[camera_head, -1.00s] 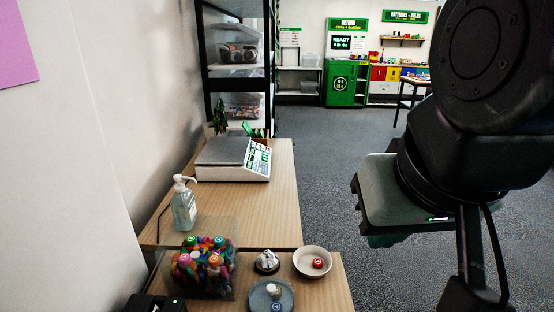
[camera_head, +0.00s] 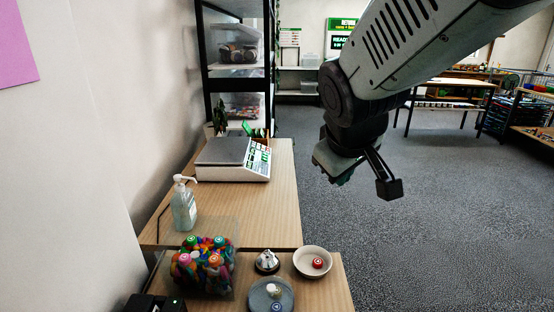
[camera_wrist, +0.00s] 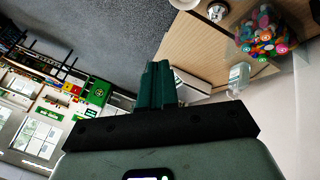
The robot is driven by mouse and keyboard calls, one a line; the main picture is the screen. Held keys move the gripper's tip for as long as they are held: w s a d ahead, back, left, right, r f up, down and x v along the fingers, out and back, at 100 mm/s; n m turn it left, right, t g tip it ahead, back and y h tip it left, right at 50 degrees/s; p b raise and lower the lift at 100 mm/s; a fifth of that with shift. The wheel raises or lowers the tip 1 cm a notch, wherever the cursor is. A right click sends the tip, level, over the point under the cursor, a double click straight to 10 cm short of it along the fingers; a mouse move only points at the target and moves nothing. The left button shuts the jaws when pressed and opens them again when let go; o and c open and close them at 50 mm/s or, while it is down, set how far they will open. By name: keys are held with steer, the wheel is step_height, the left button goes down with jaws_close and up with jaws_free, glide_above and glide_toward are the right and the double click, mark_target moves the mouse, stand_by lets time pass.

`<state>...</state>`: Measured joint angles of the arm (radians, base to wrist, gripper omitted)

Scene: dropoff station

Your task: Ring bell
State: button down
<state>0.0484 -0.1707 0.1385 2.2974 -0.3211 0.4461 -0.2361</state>
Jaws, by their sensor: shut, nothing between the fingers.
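A small silver call bell (camera_head: 267,261) stands on the near end of the wooden counter (camera_head: 270,215), between the tub of coloured caps and the white bowl. It also shows at the top edge of the wrist view (camera_wrist: 217,11). My gripper (camera_head: 338,178) hangs over the grey floor to the right of the counter, high up and well apart from the bell. In the wrist view its green fingers (camera_wrist: 160,78) are together with nothing between them.
A clear tub of coloured caps (camera_head: 205,268) stands left of the bell. A white bowl (camera_head: 325,254) with a red cap is on its right, and a grey plate (camera_head: 259,300) in front. A pump bottle (camera_head: 184,205) and a scale (camera_head: 222,155) stand farther back.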

steer(key=w+a+f+n, duration=0.2)
steer(key=w+f+n, duration=0.15)
steer(key=w, duration=0.25)
steer(key=n+y, duration=0.7)
steer(key=y, duration=0.1)
glide_above(267, 252)
step_height(267, 252, down, 21)
steer(key=shift+s+d+r, duration=0.15)
steer(key=shift+s+d, duration=0.05)
steer(key=shift+d, duration=0.05)
steer(key=shift+f, duration=4.45)
steer(key=shift+f, duration=0.4)
